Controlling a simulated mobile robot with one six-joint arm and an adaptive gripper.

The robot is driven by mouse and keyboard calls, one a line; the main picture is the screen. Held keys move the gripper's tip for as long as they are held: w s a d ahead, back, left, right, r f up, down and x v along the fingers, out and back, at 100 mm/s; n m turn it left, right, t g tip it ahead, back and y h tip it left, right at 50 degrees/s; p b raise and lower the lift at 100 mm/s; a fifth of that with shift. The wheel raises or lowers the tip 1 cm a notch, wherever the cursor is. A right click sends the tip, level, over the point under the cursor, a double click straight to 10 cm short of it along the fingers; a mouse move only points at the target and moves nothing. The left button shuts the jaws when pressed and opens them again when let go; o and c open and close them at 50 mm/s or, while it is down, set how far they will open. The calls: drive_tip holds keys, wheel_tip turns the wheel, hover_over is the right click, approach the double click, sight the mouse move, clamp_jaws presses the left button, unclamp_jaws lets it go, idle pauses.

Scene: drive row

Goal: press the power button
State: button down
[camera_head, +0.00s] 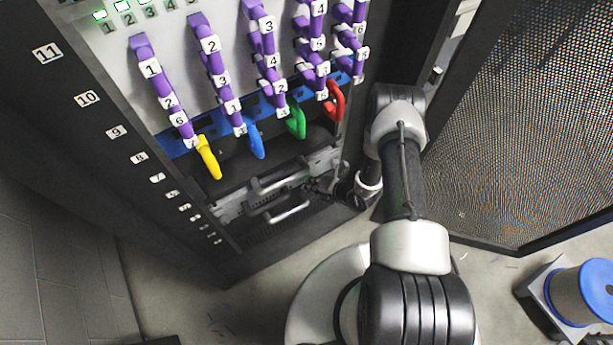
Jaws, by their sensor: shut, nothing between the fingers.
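No power button can be made out in this view; the part of the rack next to my gripper is small, dark and partly covered by my arm. My gripper (322,184) is shut and empty. It is at the right end of the lower metal unit (236,206) in the rack, close to its front. I cannot tell whether the fingertips touch it. The unit has two bar handles, an upper one (281,183) and a lower one (288,214).
Above are purple numbered drive handles (212,60) and yellow (208,158), blue (255,138), green (296,121) and red (335,101) levers. A numbered rack post (120,150) stands left. An open mesh door (520,120) and blue-topped spool (582,293) are right.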

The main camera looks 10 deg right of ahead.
drive_tip(key=shift+w+a, duration=0.15)
drive_tip(key=shift+w, duration=0.3)
idle(0.9)
drive_tip(key=shift+s, duration=0.1)
drive_tip(key=shift+s+d, duration=0.25)
drive_tip(key=shift+s, duration=0.5)
drive_tip(key=shift+s, duration=0.1)
drive_tip(key=s, duration=0.1)
drive_tip(key=s+d, duration=0.1)
drive_tip(key=s, duration=0.1)
drive_tip(key=s+p, duration=0.1)
drive_tip(key=shift+s+d, duration=0.25)
drive_tip(key=shift+d, duration=0.05)
idle(0.7)
